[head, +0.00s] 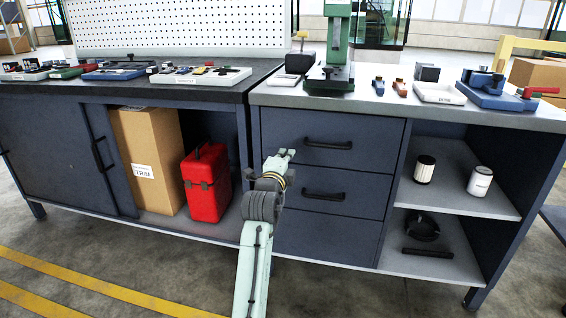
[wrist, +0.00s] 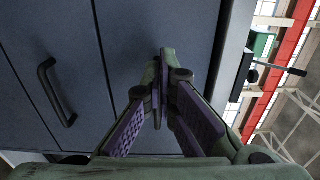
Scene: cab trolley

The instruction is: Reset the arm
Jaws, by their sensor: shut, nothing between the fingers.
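My gripper (head: 284,154) is at the end of my pale green arm, which reaches up from the bottom middle of the head view. It is in front of the drawer unit (head: 290,238), near the left end of the upper drawers. In the wrist view my gripper (wrist: 167,58) has its fingers drawn together at the tips, with nothing between them. The dark blue-grey drawer fronts fill the view behind it, turned on their side. I cannot tell the exact gap between the fingertips and the drawer front.
Black drawer handles (head: 327,144) stick out close to my gripper. A red toolbox (head: 205,184) and a cardboard box (head: 150,160) stand in the open bay at left. A green machine (head: 333,50) and small parts stand on the worktop. Open floor lies in front.

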